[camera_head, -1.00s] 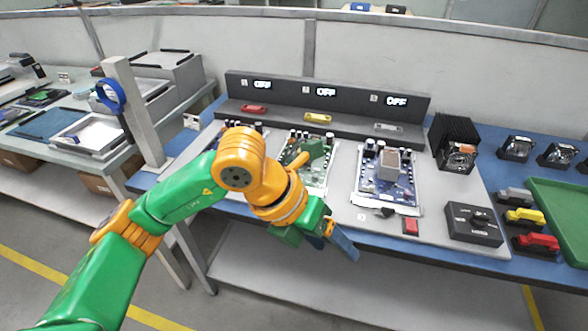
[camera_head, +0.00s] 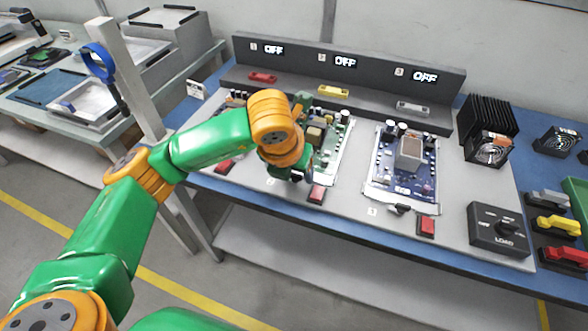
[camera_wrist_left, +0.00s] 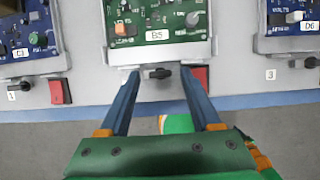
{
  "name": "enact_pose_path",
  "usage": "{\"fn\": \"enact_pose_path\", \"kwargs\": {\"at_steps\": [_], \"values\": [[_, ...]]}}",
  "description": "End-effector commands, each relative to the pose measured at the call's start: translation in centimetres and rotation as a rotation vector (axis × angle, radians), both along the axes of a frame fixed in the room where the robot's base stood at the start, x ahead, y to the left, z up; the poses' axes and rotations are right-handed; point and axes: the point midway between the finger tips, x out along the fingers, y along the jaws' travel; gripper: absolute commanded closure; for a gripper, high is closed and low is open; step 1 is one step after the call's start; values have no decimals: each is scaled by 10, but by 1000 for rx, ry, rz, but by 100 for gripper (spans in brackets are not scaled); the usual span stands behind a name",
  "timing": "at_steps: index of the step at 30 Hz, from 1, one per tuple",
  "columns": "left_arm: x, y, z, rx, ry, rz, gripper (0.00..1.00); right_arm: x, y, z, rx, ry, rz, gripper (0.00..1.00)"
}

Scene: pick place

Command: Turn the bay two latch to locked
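The bay two latch (camera_wrist_left: 158,73) is a small dark knob on the grey front strip below the green board (camera_wrist_left: 150,20) labelled B5. My left gripper (camera_wrist_left: 161,92) is open, with its two blue fingers on either side of the latch and nothing held. I cannot tell whether the fingers touch it. In the head view my left gripper (camera_head: 298,172) points down at the front of the middle bay. There my own wrist hides the latch and most of the fingers. My right gripper is not in view.
A red block (camera_wrist_left: 200,77) sits close beside the right finger; it also shows in the head view (camera_head: 317,193). The bay three latch (camera_head: 399,208) and blue board (camera_head: 402,165) are to the right. The grey console (camera_head: 345,85) behind reads OFF three times.

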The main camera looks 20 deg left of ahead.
Motion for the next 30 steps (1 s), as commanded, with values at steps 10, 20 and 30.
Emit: {"fn": "enact_pose_path", "kwargs": {"at_steps": [10,20,30], "values": [[0,0,0,-1,0,0,100,1,0,0,1,-3,0,50],[0,1,-2,-2,-2,-84,100,2,0,-12,0,-4,0,50],[2,4,-3,-2,-4,-369,100,2,0,-37,0,-4,0,50]]}}
